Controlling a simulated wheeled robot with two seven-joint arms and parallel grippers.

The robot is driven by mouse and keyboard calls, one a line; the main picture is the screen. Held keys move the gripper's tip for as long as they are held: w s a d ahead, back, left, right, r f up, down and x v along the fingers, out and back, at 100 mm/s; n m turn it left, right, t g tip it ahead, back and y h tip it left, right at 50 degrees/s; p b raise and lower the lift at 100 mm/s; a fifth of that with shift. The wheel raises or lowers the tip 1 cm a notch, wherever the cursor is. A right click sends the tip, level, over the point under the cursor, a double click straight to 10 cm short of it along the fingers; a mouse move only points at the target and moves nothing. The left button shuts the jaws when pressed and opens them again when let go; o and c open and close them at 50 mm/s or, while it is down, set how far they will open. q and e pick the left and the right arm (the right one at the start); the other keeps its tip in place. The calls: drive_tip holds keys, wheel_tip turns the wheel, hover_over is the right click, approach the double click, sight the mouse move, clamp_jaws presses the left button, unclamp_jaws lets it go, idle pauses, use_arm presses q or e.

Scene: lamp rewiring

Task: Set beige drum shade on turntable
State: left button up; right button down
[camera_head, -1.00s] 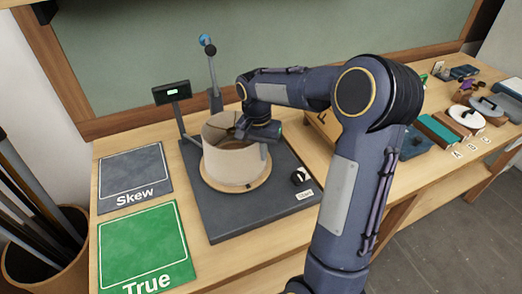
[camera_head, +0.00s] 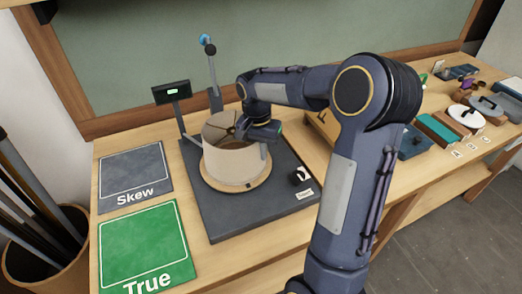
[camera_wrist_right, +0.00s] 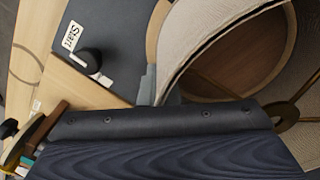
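The beige drum shade (camera_head: 233,164) stands upright on the round wooden disc of the turntable (camera_head: 240,197). A dark spider fitting shows inside its open top. My right gripper (camera_head: 265,140) is at the shade's right rim. In the right wrist view, the shade's wall (camera_wrist_right: 225,32) and brass-coloured spider (camera_wrist_right: 287,112) show close up. A grey finger (camera_wrist_right: 148,85) lies by the outside of the wall. The other finger is hidden, so I cannot tell whether the gripper is clamped on the rim. My left gripper is not in view.
The turntable's dark base (camera_head: 225,222) has a black knob (camera_head: 300,174), a small display (camera_head: 171,92) and a post with a blue top (camera_head: 206,42). The Skew mat (camera_head: 135,170) and green True mat (camera_head: 140,240) lie empty at left. Several parts lie at the right.

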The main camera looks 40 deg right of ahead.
drive_tip(key=shift+f, duration=0.3)
idle(0.5)
drive_tip(key=c, duration=1.1)
unclamp_jaws()
drive_tip(key=shift+r, duration=0.1)
drive_tip(key=shift+r+p, duration=3.1)
drive_tip(key=shift+r, duration=0.9)
